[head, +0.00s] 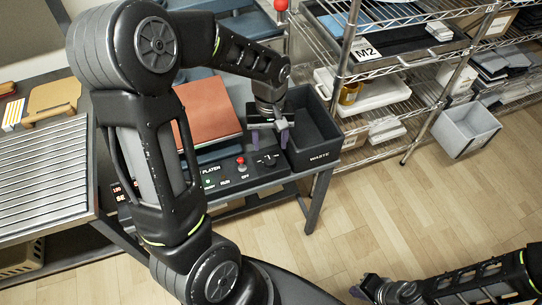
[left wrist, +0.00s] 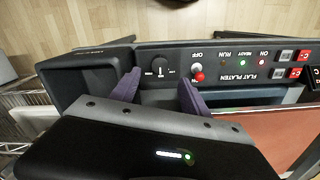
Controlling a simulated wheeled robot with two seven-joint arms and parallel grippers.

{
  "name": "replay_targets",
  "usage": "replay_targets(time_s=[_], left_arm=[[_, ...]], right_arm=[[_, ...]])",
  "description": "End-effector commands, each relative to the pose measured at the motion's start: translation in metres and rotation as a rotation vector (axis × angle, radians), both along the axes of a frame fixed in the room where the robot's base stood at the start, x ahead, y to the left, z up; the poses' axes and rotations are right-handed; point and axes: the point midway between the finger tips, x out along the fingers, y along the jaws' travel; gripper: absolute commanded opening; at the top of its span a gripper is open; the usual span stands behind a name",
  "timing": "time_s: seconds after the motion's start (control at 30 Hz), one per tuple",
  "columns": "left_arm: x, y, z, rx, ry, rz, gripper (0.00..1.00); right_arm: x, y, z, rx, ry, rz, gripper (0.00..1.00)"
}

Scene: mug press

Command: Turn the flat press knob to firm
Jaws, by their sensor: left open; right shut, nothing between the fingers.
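The flat press knob (left wrist: 159,67) is a small black dial on the dark "FLAT PLATEN" control panel (left wrist: 222,56). In the left wrist view it lies just beyond and between my fingertips; I cannot read its small labels or setting. In the head view the knob (head: 267,161) is at the panel's right end. My left gripper (head: 270,143) is open above it, with purple fingers to either side; it also shows in the left wrist view (left wrist: 160,85). Whether the fingers touch the knob cannot be told. My right gripper (head: 362,287) is shut and empty, low over the floor.
The brown press pad (head: 208,110) is behind the panel. A wire shelf (head: 375,70) stands further right.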

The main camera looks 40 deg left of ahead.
Motion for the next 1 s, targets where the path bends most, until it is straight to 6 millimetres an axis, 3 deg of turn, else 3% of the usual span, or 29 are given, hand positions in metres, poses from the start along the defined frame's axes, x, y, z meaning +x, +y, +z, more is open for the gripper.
replay_targets(time_s=[0.17,0.6,1.0], left_arm=[[-0.001,0.0,-0.009,0.0,0.003,-0.001,0.54],[0.0,0.0,-0.07,0.0,0.002,0.0,0.54],[0.0,0.0,-0.078,-0.001,-0.001,-0.001,0.53]], right_arm=[[0.0,0.0,0.0,0.0,0.0,0.0,0.0],[0.0,0.0,0.001,0.0,0.0,0.0,0.0],[0.0,0.0,0.001,0.0,0.0,0.0,0.0]])
